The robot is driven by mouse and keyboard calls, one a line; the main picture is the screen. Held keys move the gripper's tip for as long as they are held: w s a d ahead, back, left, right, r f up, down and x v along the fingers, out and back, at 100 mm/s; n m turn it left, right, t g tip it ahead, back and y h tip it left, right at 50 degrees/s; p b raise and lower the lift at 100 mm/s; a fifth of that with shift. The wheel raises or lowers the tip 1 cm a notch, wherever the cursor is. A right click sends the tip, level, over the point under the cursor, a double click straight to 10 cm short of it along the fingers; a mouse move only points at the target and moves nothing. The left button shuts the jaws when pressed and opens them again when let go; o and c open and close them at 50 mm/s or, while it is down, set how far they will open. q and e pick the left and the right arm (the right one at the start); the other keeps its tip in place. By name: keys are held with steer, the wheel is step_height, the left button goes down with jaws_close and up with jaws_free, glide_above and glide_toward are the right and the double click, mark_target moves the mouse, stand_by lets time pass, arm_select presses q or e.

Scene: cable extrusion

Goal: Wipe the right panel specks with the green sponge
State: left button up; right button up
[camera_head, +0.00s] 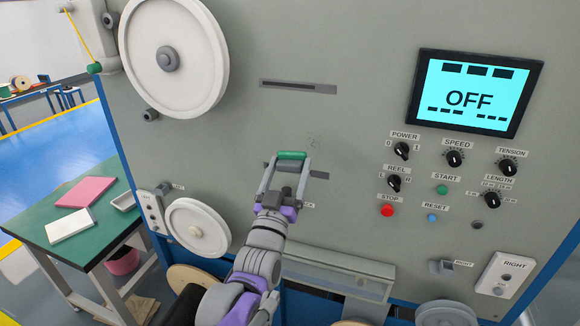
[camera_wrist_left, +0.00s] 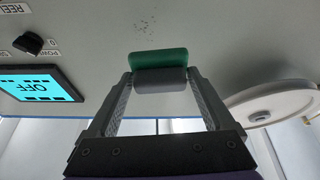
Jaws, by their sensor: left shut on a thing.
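My left gripper (camera_head: 287,166) is in front of the machine's grey face (camera_head: 330,60) and is shut on the green sponge (camera_head: 291,155). In the left wrist view the sponge (camera_wrist_left: 158,58) lies across the fingertips, green outward, with a grey part (camera_wrist_left: 160,79) between the fingers. A small patch of dark specks (camera_wrist_left: 146,24) shows on the grey face just beyond the sponge. In the head view only faint marks (camera_head: 313,141) show up and right of the sponge. I cannot tell whether the sponge touches the face. My right gripper is not in view.
A screen reading OFF (camera_head: 470,95) is at upper right, above several knobs and buttons such as the red stop button (camera_head: 387,211). White reels (camera_head: 198,228) and slotted plates (camera_head: 298,86) are on the face. A green-topped table (camera_head: 90,225) stands at left.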

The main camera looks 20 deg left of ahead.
arm_select(q)
steer(key=shift+w, duration=0.1)
glide_toward(304, 137)
steer(key=shift+r+x, duration=0.15)
steer(key=shift+x, duration=0.85)
steer(key=shift+r+x, duration=0.15)
steer(key=shift+x, duration=0.85)
steer(key=shift+w, duration=0.9)
steer(key=shift+d, duration=0.1)
steer(key=shift+s+d, duration=0.1)
steer(key=shift+d, duration=0.9)
steer(key=shift+s+d, duration=0.15)
steer(key=shift+d, duration=0.8)
steer(key=shift+w, duration=0.1)
steer(key=shift+w+a, duration=0.2)
steer(key=shift+a, duration=1.8)
steer(key=shift+s, duration=0.1)
